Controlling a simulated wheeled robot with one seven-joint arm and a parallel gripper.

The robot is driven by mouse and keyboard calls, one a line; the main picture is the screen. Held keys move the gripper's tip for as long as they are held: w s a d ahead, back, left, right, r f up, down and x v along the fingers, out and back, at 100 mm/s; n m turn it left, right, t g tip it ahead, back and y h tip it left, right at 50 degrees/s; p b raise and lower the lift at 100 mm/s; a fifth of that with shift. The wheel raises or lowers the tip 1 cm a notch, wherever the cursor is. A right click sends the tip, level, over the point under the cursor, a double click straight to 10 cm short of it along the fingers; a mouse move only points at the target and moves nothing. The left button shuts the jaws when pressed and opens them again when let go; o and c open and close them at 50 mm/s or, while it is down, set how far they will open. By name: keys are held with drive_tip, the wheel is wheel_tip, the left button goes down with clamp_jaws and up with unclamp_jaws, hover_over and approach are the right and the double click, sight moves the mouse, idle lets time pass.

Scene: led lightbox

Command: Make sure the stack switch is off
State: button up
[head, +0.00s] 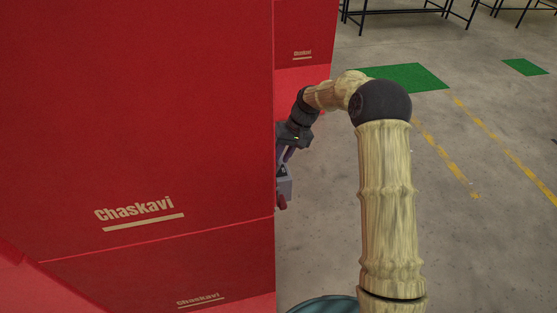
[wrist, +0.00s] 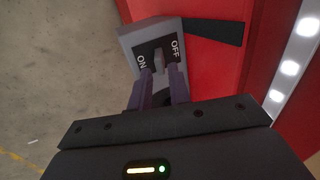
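The stack switch is a grey box with a dark face (wrist: 158,50), marked ON at its left and OFF at its right in the wrist view. A small grey lever (wrist: 159,62) stands between the two labels; I cannot tell which way it leans. My gripper (wrist: 162,82) has its two purple-grey fingers apart, just in front of the lever, one to each side of it. I cannot tell whether either finger touches it. In the head view my gripper (head: 285,158) is partly hidden behind the red panel's edge, with the grey switch box (head: 284,186) just below it.
A large red panel marked Chaskavi (head: 140,130) fills the left of the head view, close to my arm. A strip of white lights (wrist: 290,67) runs along the right in the wrist view. The concrete floor (head: 480,230) to the right is clear.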

sight(279, 163)
drive_tip(key=shift+p+x, duration=0.5)
drive_tip(key=shift+x, duration=1.5)
clamp_jaws()
drive_tip(key=shift+s+a+h, duration=0.1)
drive_tip(key=shift+a+h, duration=0.15)
drive_tip(key=shift+h, duration=0.35)
drive_tip(key=shift+r, duration=0.1)
unclamp_jaws()
drive_tip(key=shift+r+b, duration=0.1)
drive_tip(key=shift+b, duration=0.2)
